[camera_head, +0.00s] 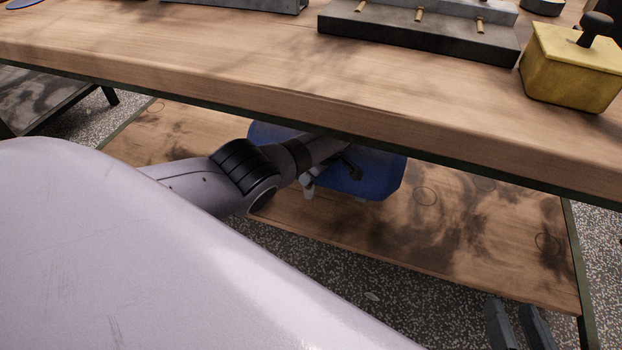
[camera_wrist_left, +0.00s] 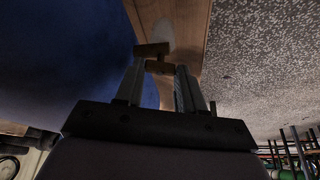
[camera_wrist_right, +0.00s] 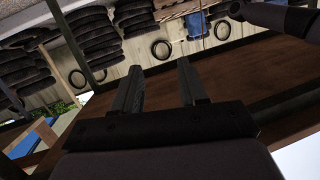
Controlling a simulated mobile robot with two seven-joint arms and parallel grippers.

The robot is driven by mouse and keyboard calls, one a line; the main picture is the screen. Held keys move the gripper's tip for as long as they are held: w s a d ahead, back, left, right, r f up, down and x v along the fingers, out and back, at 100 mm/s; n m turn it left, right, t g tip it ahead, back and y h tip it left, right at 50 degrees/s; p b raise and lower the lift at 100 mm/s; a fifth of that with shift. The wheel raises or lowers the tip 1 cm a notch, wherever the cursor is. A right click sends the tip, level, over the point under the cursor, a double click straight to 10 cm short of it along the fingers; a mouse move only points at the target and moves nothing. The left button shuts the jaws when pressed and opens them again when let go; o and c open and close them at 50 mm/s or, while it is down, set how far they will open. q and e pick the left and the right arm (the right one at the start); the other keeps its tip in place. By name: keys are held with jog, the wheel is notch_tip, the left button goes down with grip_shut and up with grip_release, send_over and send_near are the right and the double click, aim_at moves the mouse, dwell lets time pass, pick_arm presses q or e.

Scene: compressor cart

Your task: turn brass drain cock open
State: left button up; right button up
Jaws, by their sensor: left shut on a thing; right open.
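The brass drain cock (camera_wrist_left: 152,49) shows in the left wrist view as a small T-shaped piece beside the blue tank (camera_wrist_left: 60,60). My left gripper (camera_wrist_left: 160,70) is shut on the drain cock, with its stem between the fingers. In the head view my left arm reaches under the bench top to the blue tank (camera_head: 375,175); the drain cock cannot be made out there. My right gripper (camera_head: 515,322) is open and empty at the lower right of the head view, and its spread fingers also show in the right wrist view (camera_wrist_right: 160,72).
The wooden bench top (camera_head: 230,60) lies above the left arm. The tank is over a lower wooden shelf (camera_head: 400,235). A yellow box with a black knob (camera_head: 565,75) and a grey block with brass pins (camera_head: 420,40) stand on the bench. Speckled floor lies in front.

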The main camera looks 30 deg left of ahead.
pick_arm(q)
jog(key=shift+n+g+b, duration=0.3)
jog(key=shift+n+b, duration=0.15)
jog(key=shift+n, duration=0.15)
pick_arm(e)
jog(key=shift+s+d+t, duration=0.1)
jog(key=shift+d+t, duration=0.2)
jog(key=shift+d, duration=0.05)
pick_arm(q)
jog(key=o, duration=1)
jog(key=shift+o, duration=0.2)
